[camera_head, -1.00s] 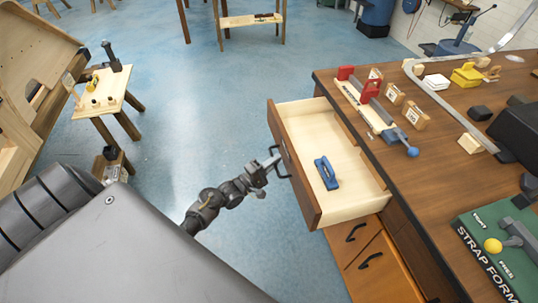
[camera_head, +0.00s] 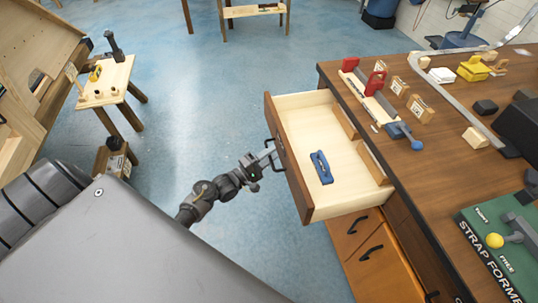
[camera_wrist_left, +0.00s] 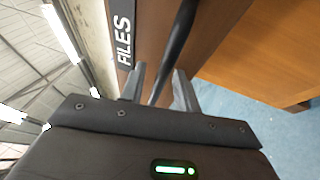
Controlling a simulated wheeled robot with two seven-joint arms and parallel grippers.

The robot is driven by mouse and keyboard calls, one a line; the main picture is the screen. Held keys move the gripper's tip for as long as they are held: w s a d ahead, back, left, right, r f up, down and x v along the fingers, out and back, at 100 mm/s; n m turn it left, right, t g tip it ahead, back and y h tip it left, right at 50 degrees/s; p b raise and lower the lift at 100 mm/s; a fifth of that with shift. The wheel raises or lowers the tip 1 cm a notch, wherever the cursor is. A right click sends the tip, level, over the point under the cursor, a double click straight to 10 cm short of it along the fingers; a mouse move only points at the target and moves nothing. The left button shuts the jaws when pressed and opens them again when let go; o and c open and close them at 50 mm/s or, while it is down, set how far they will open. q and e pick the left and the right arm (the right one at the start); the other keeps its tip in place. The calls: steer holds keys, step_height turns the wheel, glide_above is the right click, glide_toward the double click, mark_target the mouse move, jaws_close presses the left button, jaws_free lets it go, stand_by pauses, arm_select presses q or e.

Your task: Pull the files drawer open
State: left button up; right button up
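The files drawer (camera_head: 350,205) is a wooden drawer standing well out of the workbench, its pale interior showing. A black bar handle is on its front; it also shows in the left wrist view (camera_wrist_left: 178,38), beside a black "FILES" label (camera_wrist_left: 124,38). A blue-handled tool (camera_head: 321,167) lies inside the drawer. My left gripper (camera_head: 268,153) is at the handle. My right gripper is not in view.
The workbench top (camera_head: 440,165) holds a red-and-blue clamp (camera_head: 375,95), wooden blocks and a green strap former (camera_head: 500,245). Lower drawers (camera_head: 365,255) below are shut. Open blue floor (camera_head: 195,100) lies left of the drawer.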

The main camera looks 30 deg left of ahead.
arm_select(q)
steer(key=b+v, duration=0.1)
steer(key=v, duration=1)
steer(key=shift+w, duration=0.1)
stand_by(0.4)
